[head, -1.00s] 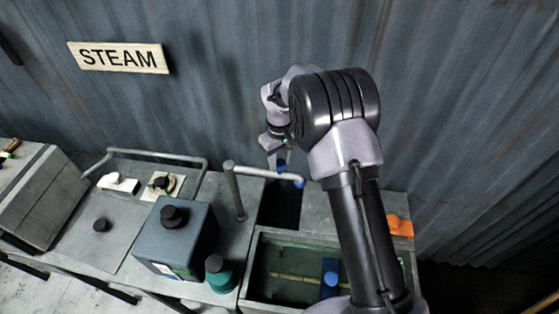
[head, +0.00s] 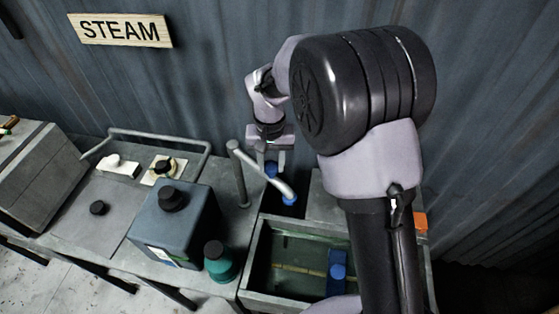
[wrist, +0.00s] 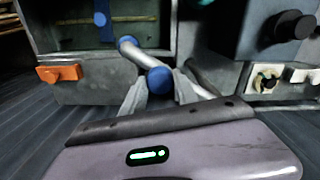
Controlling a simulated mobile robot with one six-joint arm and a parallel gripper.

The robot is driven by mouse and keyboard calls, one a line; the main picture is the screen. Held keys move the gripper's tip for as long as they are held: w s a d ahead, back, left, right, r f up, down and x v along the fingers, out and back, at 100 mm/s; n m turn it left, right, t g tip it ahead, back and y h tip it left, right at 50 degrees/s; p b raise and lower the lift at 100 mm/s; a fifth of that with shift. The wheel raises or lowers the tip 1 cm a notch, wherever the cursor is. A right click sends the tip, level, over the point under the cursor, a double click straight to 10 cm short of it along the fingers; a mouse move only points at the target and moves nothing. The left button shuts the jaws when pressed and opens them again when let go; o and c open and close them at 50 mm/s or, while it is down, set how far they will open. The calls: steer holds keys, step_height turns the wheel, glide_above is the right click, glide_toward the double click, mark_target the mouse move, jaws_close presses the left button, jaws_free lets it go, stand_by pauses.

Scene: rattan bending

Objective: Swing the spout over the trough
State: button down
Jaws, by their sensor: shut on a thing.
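The spout (head: 268,179) is a grey pipe on an upright post (head: 241,178), slanting down-right in the head view to a blue tip. My gripper (head: 277,163) is shut on the spout's blue knob (head: 271,169), behind the pipe. In the wrist view the blue knob (wrist: 160,80) sits between the two fingers of my gripper (wrist: 160,92), and the spout tip (wrist: 127,42) overlaps the trough's rim. The trough (head: 250,262) is an open grey box in front of the spout. I cannot tell whether the tip is exactly above its opening.
Inside the trough are a blue clamp-like piece (head: 337,272) and a thin cane (head: 300,269). A dark tank (head: 170,228) with a black cap and a teal bottle (head: 219,262) stand left of it. An orange piece (head: 420,222) is at right. The corrugated wall is close behind my gripper.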

steer(key=shift+s+a+m+b, duration=0.95)
steer(key=shift+s+a+m, duration=0.3)
steer(key=shift+a, duration=0.2)
steer(key=shift+w, duration=0.1)
steer(key=c, duration=0.9)
jaws_free()
steer(key=shift+r, duration=0.1)
step_height(320, 180, up, 17)
steer(key=shift+r+p, duration=0.15)
steer(key=shift+p, duration=0.85)
